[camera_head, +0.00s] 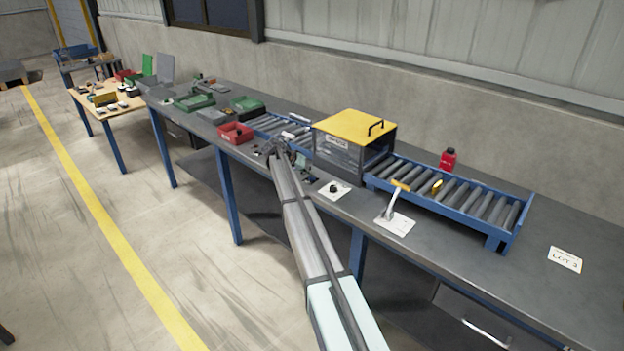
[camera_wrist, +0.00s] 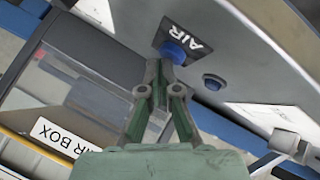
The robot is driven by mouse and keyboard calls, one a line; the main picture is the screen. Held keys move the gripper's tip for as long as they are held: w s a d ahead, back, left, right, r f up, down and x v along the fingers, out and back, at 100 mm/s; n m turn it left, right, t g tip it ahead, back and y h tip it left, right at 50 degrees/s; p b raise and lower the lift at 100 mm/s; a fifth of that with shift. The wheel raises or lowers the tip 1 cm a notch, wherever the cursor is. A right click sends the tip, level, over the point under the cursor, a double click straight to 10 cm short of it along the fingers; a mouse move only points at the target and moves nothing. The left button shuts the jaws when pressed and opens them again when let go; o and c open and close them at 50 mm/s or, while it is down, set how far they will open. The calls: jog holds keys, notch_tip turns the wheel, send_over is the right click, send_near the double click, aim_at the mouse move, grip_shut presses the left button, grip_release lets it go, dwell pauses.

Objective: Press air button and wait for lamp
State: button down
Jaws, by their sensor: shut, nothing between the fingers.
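The blue air button (camera_wrist: 174,50) sits on a dark plate lettered AIR (camera_wrist: 184,38) in the wrist view. My gripper (camera_wrist: 165,66) is shut and empty, its tips right at the button's edge; I cannot tell whether they touch it.
A blue roller conveyor (camera_head: 455,195) runs right from the air box. In front stand a white plate with a black knob (camera_head: 334,188) and a plate with a lever (camera_head: 394,208). A red bin (camera_head: 235,132) lies left of my gripper. The bench's right end is mostly clear.

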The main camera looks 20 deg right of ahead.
jog(key=shift+f, duration=0.3)
jog(key=shift+r, duration=0.15)
dwell(0.5)
jog(key=shift+r, duration=0.75)
jog(key=shift+r, duration=0.1)
jog(key=shift+r, duration=2.4)
